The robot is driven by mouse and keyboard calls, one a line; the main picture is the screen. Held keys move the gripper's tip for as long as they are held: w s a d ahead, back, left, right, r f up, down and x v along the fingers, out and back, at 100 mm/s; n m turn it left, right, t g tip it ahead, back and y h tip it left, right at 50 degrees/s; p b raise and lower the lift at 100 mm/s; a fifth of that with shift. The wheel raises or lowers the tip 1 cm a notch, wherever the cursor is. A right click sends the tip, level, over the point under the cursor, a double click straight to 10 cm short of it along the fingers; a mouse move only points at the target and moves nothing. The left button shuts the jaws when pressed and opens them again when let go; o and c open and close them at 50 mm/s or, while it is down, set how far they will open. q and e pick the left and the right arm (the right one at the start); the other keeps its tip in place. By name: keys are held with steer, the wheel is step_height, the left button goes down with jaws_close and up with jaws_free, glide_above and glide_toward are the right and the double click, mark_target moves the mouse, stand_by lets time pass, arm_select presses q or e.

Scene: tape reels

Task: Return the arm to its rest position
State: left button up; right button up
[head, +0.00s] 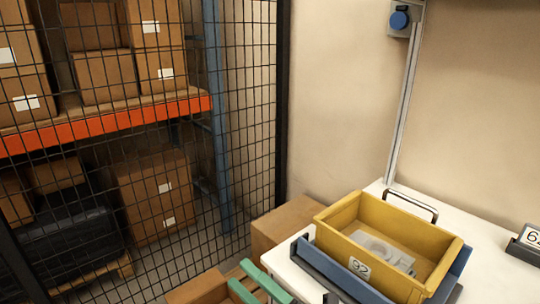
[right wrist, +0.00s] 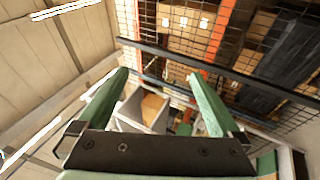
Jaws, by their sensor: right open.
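My right gripper (head: 237,273) shows at the bottom of the head view as two green fingers, cut off by the frame edge. It is off the left side of the white table. In the right wrist view its two green fingers (right wrist: 158,76) are spread wide, with nothing held between them. My left gripper is not in view.
A yellow bin (head: 332,221) labelled 92 sits on the white table (head: 487,240), with a pale grey object (head: 380,247) inside. Cardboard boxes (head: 283,222) and a black mesh fence (head: 240,120) are to the left.

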steer(key=w+d+f+m+t+h, duration=0.1)
steer(key=d+f+m+t+h, duration=0.2)
steer(key=d+f+m+h, duration=0.55)
steer(key=s+d+f+m+g+h, duration=0.2)
steer(key=s+d+f+m, duration=0.1)
steer(key=s+f+m, duration=0.2)
steer(key=s+d+f+m+g+h+p, duration=0.1)
steer(key=s+d+f+m+g+h, duration=0.1)
steer(key=f+m, duration=0.5)
steer(key=s+d+f+m+g+h, duration=0.2)
steer(key=s+d+f+m+h, duration=0.2)
steer(key=f, duration=0.6)
steer(key=s+d+m, duration=0.2)
steer(key=s+m, duration=0.1)
steer(key=s, duration=0.1)
steer(key=shift+d+p, duration=0.25)
steer(key=shift+p, duration=0.05)
